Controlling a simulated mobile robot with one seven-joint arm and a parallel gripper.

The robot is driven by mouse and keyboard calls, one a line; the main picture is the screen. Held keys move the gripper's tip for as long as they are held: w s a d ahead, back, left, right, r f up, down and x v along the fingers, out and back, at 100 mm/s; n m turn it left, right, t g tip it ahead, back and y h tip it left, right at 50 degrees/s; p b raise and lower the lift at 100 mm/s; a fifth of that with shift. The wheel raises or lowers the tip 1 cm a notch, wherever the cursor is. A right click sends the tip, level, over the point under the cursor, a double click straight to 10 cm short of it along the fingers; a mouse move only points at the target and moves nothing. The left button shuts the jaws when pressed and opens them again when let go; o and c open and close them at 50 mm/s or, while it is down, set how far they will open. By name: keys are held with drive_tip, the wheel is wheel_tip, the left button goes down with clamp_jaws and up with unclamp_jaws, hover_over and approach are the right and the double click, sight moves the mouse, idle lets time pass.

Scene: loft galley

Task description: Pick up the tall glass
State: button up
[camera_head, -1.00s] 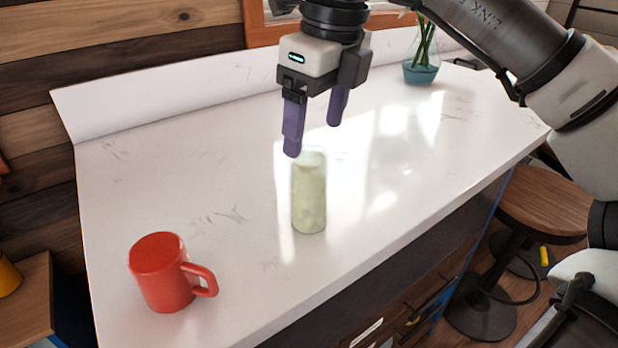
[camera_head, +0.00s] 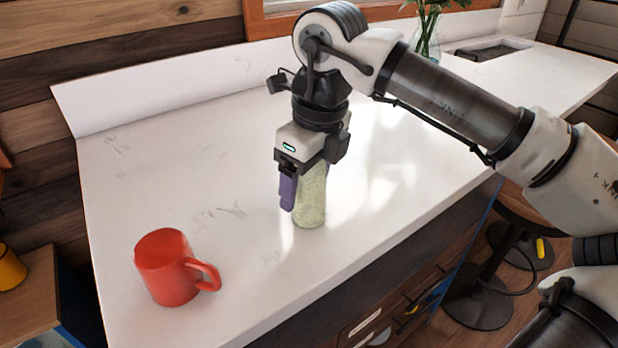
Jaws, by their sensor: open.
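The tall glass (camera_head: 313,200) stands upright on the white counter, pale green and see-through. My gripper (camera_head: 301,200) points down and has come down over the glass's upper part, which it partly hides. One purple finger shows at the glass's left side, in front of it. The other finger is hidden behind the glass or the gripper body. The jaws are open. I cannot tell whether the finger touches the glass.
A red mug (camera_head: 167,268) stands at the counter's front left, its handle toward the right. A vase with green stems (camera_head: 428,40) stands at the back. The white counter (camera_head: 190,180) is clear around the glass. A wooden stool (camera_head: 520,205) is at the right, beyond the counter's edge.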

drive_tip(key=shift+c, duration=0.2)
drive_tip(key=c, duration=1.1)
drive_tip(key=shift+r, duration=0.15)
